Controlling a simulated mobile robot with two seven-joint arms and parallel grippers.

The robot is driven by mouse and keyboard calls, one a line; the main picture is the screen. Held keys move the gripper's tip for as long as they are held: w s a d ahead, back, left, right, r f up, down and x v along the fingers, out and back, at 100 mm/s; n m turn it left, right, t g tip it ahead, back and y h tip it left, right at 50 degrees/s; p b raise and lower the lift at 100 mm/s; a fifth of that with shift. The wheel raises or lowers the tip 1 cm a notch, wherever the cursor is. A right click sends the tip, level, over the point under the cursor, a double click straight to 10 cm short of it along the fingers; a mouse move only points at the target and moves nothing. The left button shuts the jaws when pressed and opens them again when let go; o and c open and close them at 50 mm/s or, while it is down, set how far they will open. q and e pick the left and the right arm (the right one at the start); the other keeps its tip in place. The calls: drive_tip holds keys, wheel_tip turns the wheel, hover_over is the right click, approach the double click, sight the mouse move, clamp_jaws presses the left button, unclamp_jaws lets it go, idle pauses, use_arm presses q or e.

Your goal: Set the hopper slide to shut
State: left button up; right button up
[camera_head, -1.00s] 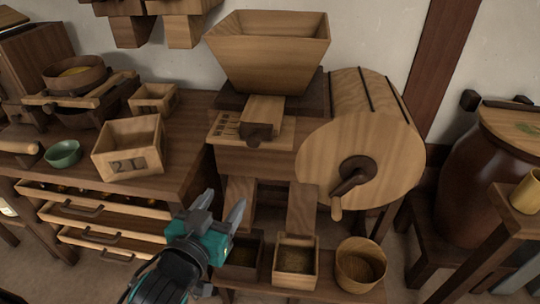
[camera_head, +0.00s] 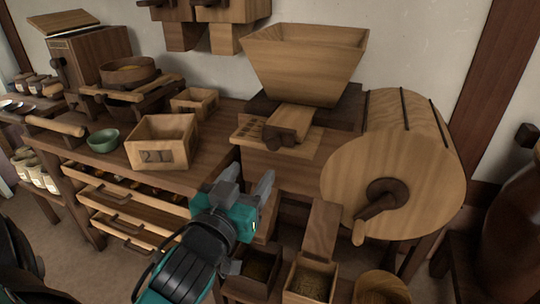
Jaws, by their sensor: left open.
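The wooden hopper (camera_head: 305,62) stands on top of the mill at the upper middle. Below it the slide (camera_head: 291,122) is a light wooden piece with a dark round knob (camera_head: 271,135) at its front. The slide lies over a light board (camera_head: 248,130) with dark marks, too small to read. My left gripper (camera_head: 248,187) is open and empty. It is in front of the mill, below and left of the slide, apart from it. My right gripper is not in view.
A wooden drum with a crank (camera_head: 375,205) stands right of the slide. Boxes (camera_head: 312,280) stand below the mill. A bench on the left bears a box marked 2L (camera_head: 160,143) and a green bowl (camera_head: 103,140). Drawers (camera_head: 120,205) under it are partly open.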

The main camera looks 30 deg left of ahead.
sight(272, 145)
use_arm(q)
drive_tip(key=x, duration=1)
drive_tip(key=shift+w+d, duration=0.1)
drive_tip(key=shift+w, duration=0.05)
clamp_jaws()
idle(0.4)
